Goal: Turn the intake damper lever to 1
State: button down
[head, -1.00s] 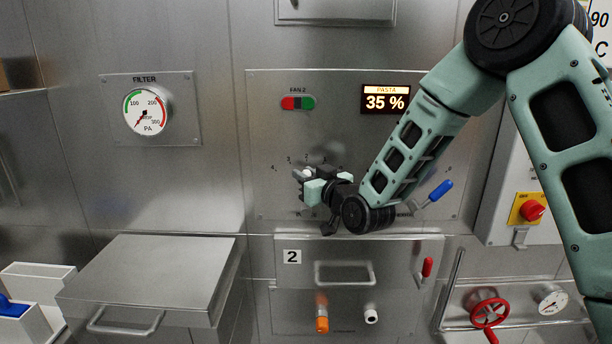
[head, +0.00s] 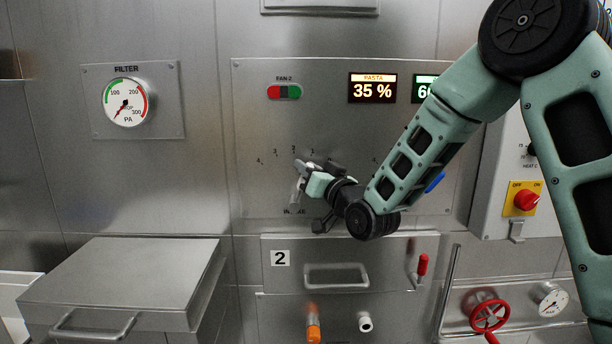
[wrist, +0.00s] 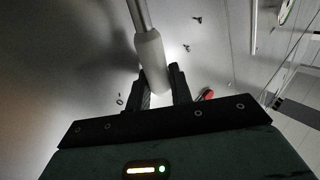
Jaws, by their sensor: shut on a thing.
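The intake damper lever shows in the wrist view as a metal rod with a pale grip (wrist: 151,55). My gripper (wrist: 161,86) is shut on this grip, one dark finger on each side. In the head view my gripper (head: 305,174) is at the lever (head: 296,190), low on the steel panel. The lever stands roughly upright, its top seeming to lie between marks 2 and 1 of the printed scale (head: 293,149). My gripper partly covers the lever and the label below it, so the exact pointing is hard to tell.
A blue-handled lever (head: 436,182) lies right of my wrist, partly behind my arm. A drawer front marked 2 (head: 390,250) is below, with a red handle (head: 422,265). A steel box (head: 125,270) juts out at lower left. The panel left of the scale is clear.

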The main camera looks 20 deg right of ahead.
jog(key=c, duration=1.3)
grip_release()
jog(key=shift+s, duration=0.1)
jog(key=b+v, duration=0.6)
jog(key=v, duration=0.5)
jog(key=shift+s+d+f+b, duration=0.15)
jog(key=shift+s+f+b, duration=0.15)
jog(key=shift+f, duration=0.15)
jog(key=b, duration=0.3)
jog(key=shift+s+d+b, duration=0.1)
jog(key=shift+s+b, duration=0.15)
jog(key=shift+b, duration=0.1)
jog(key=shift+r+b+v, duration=0.15)
jog(key=shift+b+v, duration=1.1)
jog(key=shift+b, duration=0.25)
jog(key=shift+r+b+v, duration=0.15)
jog(key=shift+b+v, duration=1.05)
jog(key=shift+b, duration=0.3)
